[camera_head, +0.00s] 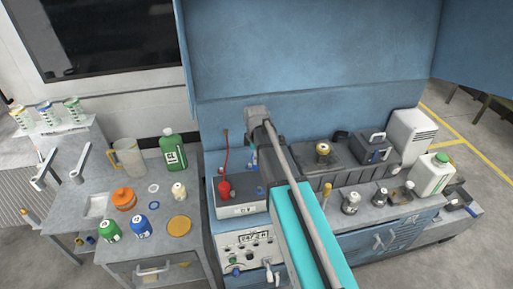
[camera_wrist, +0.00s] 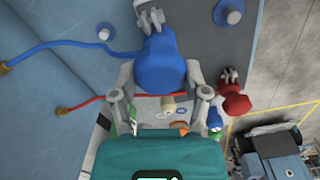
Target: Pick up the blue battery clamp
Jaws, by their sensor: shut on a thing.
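The blue battery clamp (camera_wrist: 163,62) is in the upper middle of the wrist view, with its grey metal jaws at the top and a blue cable (camera_wrist: 75,46) running left. My gripper (camera_wrist: 162,80) has one grey finger on each side of the clamp's blue body and is shut on it. In the head view my gripper (camera_head: 258,118) is in front of the blue back panel, above the charger box (camera_head: 240,209); my arm hides most of the clamp there. The red clamp (camera_head: 224,188) is on the box; it also shows in the wrist view (camera_wrist: 235,104).
A side table at left holds a green bottle (camera_head: 173,152), a clear jug (camera_head: 128,158) and an orange pot (camera_head: 124,199). The bench at right holds several metal fittings and a white jug (camera_head: 430,175). The red cable (camera_wrist: 82,103) crosses left of my gripper.

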